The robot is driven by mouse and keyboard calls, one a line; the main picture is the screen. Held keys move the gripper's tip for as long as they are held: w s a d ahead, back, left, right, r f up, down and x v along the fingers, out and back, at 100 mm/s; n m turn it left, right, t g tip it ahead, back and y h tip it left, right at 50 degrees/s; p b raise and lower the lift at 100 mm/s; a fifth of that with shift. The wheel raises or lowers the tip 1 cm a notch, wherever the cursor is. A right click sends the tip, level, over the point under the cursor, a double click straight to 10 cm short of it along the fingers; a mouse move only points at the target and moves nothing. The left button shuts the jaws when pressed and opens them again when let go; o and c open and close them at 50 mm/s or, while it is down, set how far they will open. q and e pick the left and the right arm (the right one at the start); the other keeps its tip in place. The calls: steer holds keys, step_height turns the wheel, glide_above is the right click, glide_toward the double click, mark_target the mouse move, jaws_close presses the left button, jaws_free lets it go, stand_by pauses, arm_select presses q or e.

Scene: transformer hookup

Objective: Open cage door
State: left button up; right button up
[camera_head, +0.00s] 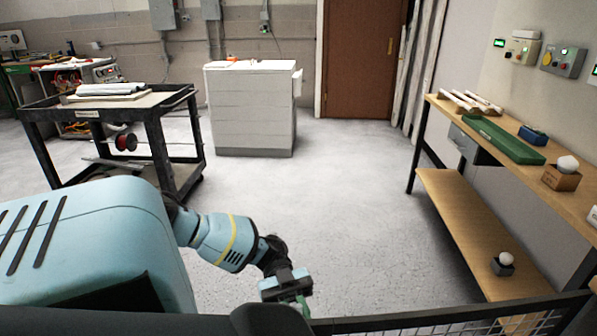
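A black-framed wire mesh panel (450,319) runs along the bottom edge at the right; it looks like part of the cage. Only its top rail and a strip of mesh show, and I cannot tell whether it is the door or how far it is open. My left gripper (288,287) is low in the picture, at the left end of that rail. Its fingers point down and are mostly hidden. A small green piece shows just below it; I cannot tell whether it is touched. My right gripper is out of view.
A black cart (150,125) stands at the left, and a white cabinet (250,110) at the back. A wooden workbench (510,160) with a lower shelf (460,215) runs along the right wall. A brown door (362,60) is at the back. The middle floor is clear.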

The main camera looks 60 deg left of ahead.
arm_select(q)
steer(key=shift+o, duration=0.8)
steer(key=a+b, duration=0.2)
steer(key=a, duration=0.5)
steer(key=shift+w+a, duration=0.35)
steer(key=shift+a, duration=0.05)
steer(key=shift+r, duration=0.1)
